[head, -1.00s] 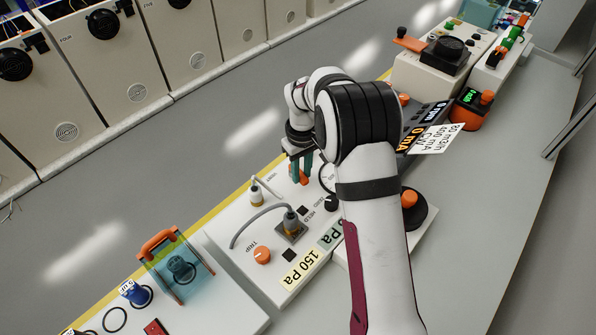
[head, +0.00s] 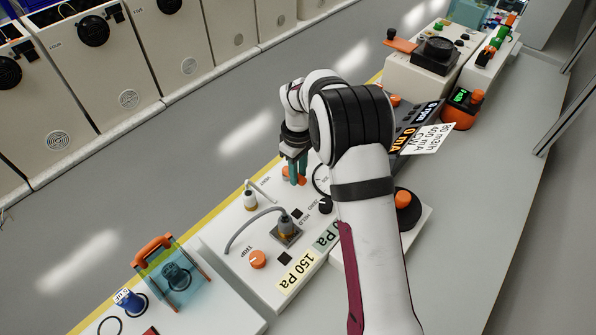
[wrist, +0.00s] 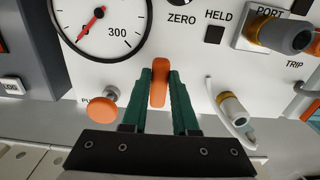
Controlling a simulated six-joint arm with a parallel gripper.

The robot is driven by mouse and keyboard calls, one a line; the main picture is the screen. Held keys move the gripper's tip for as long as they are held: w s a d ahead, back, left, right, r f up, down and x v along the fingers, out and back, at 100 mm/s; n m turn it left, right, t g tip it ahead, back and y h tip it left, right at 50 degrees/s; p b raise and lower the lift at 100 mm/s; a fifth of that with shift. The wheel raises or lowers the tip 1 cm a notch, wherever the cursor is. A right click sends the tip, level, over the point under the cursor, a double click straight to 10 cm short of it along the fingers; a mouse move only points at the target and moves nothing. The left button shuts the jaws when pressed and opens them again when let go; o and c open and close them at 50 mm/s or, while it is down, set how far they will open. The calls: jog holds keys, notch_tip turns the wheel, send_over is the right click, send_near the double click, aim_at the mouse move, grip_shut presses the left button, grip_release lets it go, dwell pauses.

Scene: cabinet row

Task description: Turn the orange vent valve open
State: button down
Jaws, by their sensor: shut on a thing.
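The orange vent valve (wrist: 158,80) is a bar-shaped handle on the white panel, below the dial gauge in the wrist view. My gripper (wrist: 159,88) has its two green fingers on either side of the handle and is shut on it. The handle looks roughly in line with the fingers. In the head view my gripper (head: 295,170) is at the far side of the panel, and only a little orange of the valve (head: 286,171) shows beside the fingers. Its base is hidden.
The gauge (wrist: 98,25) has a red needle. An orange knob (wrist: 103,110) is left of the fingers and a pale hose fitting (wrist: 232,108) is right. The orange trip knob (head: 258,259) and a cabled port (head: 286,232) share the panel (head: 232,240).

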jog(key=c, duration=0.7)
grip_release()
notch_tip(320, 180, up, 16)
jog(key=shift+f, duration=0.1)
jog(key=s+d+r+m, duration=0.2)
jog(key=s+r+m, duration=0.2)
jog(key=s, duration=0.6)
jog(key=s+f+m, duration=0.1)
jog(key=s+m, duration=0.2)
jog(key=s, duration=0.5)
jog(key=s+f+m+y, duration=0.1)
jog(key=s+m, duration=0.3)
jog(key=s, duration=0.4)
jog(key=s+f+m, duration=0.3)
jog(key=s, duration=0.5)
jog(key=shift+s+d+f+m+y, duration=0.15)
jog(key=shift+d+f+m+y, duration=0.05)
jog(key=shift+d+m+y, duration=0.2)
